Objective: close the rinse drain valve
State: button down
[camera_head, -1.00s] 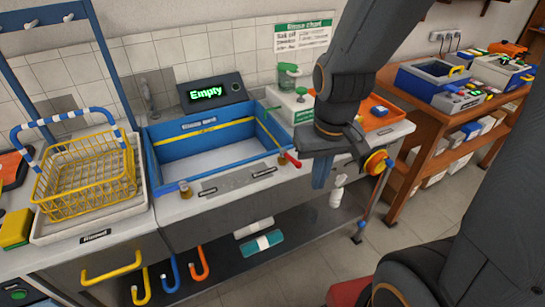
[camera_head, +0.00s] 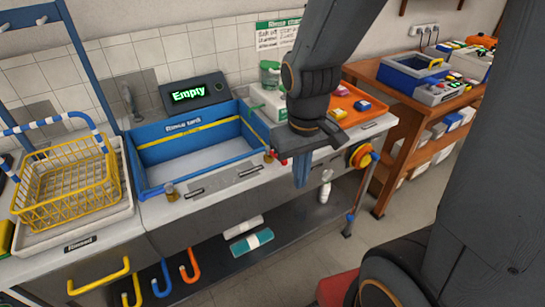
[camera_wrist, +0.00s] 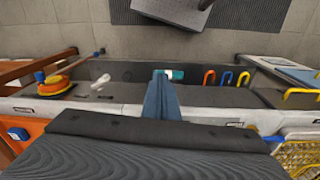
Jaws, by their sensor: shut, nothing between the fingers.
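The blue rinse tank (camera_head: 160,185), with a display reading "Empty" (camera_head: 192,93) behind it, is set in the bench. A small red lever end (camera_head: 283,161) shows at the tank's front right corner, partly hidden by my arm. A round orange and yellow knob (camera_head: 361,156) sits on the bench front at right; the wrist view shows it at left with a blue part (camera_wrist: 50,86). I cannot tell which one is the drain valve. My gripper (camera_head: 301,182) is shut and empty, pointing down before the bench front, between lever and knob. Its blue fingers also show in the wrist view (camera_wrist: 161,90).
A yellow wire basket (camera_head: 68,185) stands in a tray at left. Colored hooks (camera_head: 160,278) hang below the bench front. An orange tray (camera_head: 355,103) lies on the bench at right. A wooden shelf (camera_head: 400,90) stands beyond.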

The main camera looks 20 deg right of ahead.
jog(key=w+a+r+n+t+h, duration=0.1)
jog(key=w+a+n+t+h, duration=0.1)
jog(key=a+n, duration=0.5)
jog(key=w+a+r+n+t+h+b, duration=0.1)
jog(key=w+a+n+h, duration=0.4)
jog(key=n, duration=0.9)
jog(key=a+t+h, duration=0.1)
jog(key=a+h, duration=0.1)
jog(key=a, duration=0.1)
jog(key=shift+w+r, duration=0.15)
jog(key=shift+w, duration=0.05)
jog(key=shift+d+r+p+x, duration=0.25)
jog(key=shift+p+x, duration=0.2)
jog(key=shift+x, duration=1.85)
jog(key=shift+d+r+p+x, duration=0.15)
jog(key=shift+r+p+x, duration=0.2)
jog(key=shift+x, duration=1.9)
jog(key=shift+d+r+p+x, duration=0.2)
jog(key=shift+p+x, duration=0.3)
jog(key=shift+x, duration=1.8)
jog(key=shift+w, duration=0.15)
